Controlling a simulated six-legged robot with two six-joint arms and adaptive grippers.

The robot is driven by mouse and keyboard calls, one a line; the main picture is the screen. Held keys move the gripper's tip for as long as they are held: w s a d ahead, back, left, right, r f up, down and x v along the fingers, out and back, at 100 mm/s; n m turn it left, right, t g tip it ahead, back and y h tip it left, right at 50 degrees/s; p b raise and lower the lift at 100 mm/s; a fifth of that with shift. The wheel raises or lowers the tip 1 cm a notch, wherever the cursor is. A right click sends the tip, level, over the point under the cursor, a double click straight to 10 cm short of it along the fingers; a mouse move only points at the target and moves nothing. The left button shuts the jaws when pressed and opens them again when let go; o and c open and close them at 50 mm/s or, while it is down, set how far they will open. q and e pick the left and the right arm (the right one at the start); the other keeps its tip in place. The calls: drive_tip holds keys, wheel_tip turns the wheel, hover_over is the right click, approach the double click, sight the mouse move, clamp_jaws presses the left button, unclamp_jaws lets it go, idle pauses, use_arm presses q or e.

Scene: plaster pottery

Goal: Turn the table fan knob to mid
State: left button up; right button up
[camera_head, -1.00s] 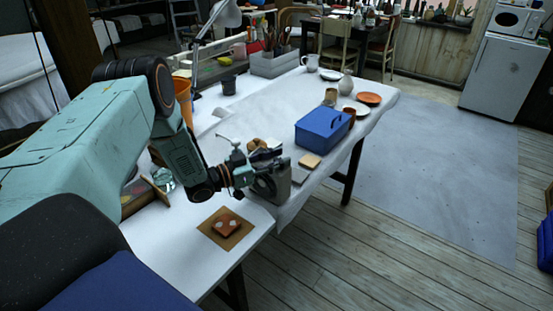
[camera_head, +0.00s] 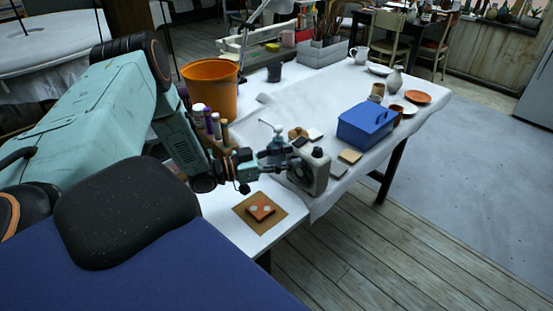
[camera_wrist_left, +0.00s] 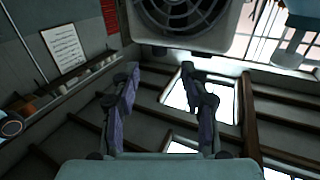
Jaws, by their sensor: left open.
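The table fan (camera_head: 314,176) is a small off-white box with a dark round grille. It stands near the front edge of the white table, and a dark knob (camera_head: 318,152) shows on its top. My left gripper (camera_head: 288,158) is just left of the fan, close to its grille side; I cannot tell whether they touch. In the left wrist view the gripper (camera_wrist_left: 160,76) is open and empty, with its two fingers apart. The fan's grille and lower casing (camera_wrist_left: 185,14) fill the top of that view, beyond the fingertips. The knob does not show there. My right gripper is out of view.
A blue toolbox (camera_head: 366,127) stands right of the fan, with a tan block (camera_head: 350,156) between. A brown board (camera_head: 260,214) with a terracotta piece lies in front. An orange bucket (camera_head: 209,88) and several bottles stand behind my arm. Open floor lies right.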

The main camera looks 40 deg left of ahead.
use_arm(q)
drive_tip(key=shift+v, duration=1.5)
